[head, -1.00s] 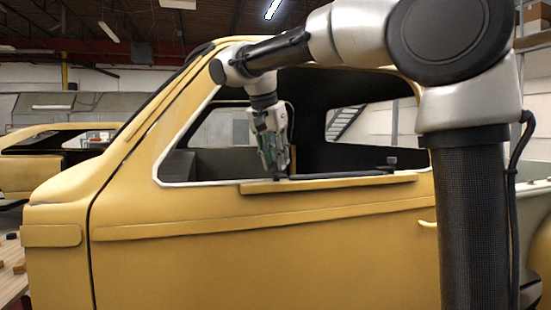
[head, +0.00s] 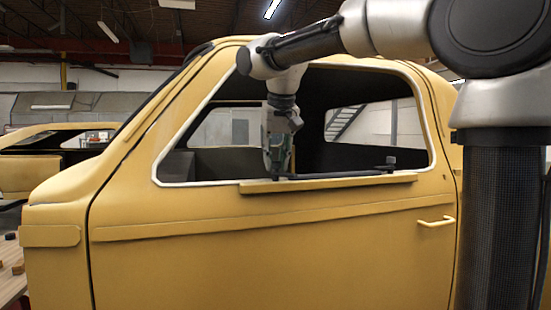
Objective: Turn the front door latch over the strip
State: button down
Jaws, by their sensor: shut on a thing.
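The yellow front door (head: 270,260) faces me, with an open window above it. A dark bar-shaped latch (head: 345,175) lies along the window's lower edge, just above a yellow strip (head: 350,184) on the door. A small black knob stands up at the latch's right end. My gripper (head: 278,173) points down at the latch's left end and is shut on it. The fingertips are small and dark here, so the exact grip is hard to see.
The window frame surrounds my gripper on the left, right and top. A yellow door handle (head: 436,222) sticks out lower right. A wooden bench (head: 10,275) with small blocks is at the far left. Another yellow shell (head: 40,165) stands behind.

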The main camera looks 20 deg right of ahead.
jog(key=n+y, duration=0.1)
jog(key=n, duration=0.1)
jog(key=n+y, duration=0.1)
jog(key=n, duration=0.2)
jog(key=shift+d+n, duration=0.2)
jog(key=shift+n, duration=0.1)
jog(key=n+y, duration=0.1)
jog(key=n, duration=0.1)
jog(key=n+g, duration=0.1)
jog(key=n, duration=0.1)
jog(key=shift+w+n+y, duration=0.1)
jog(key=shift+n+y, duration=0.3)
jog(key=c, duration=2.2)
grip_release()
jog(key=shift+g, duration=0.4)
jog(key=o, duration=1)
jog(key=shift+c, duration=0.2)
jog(key=v, duration=1.2)
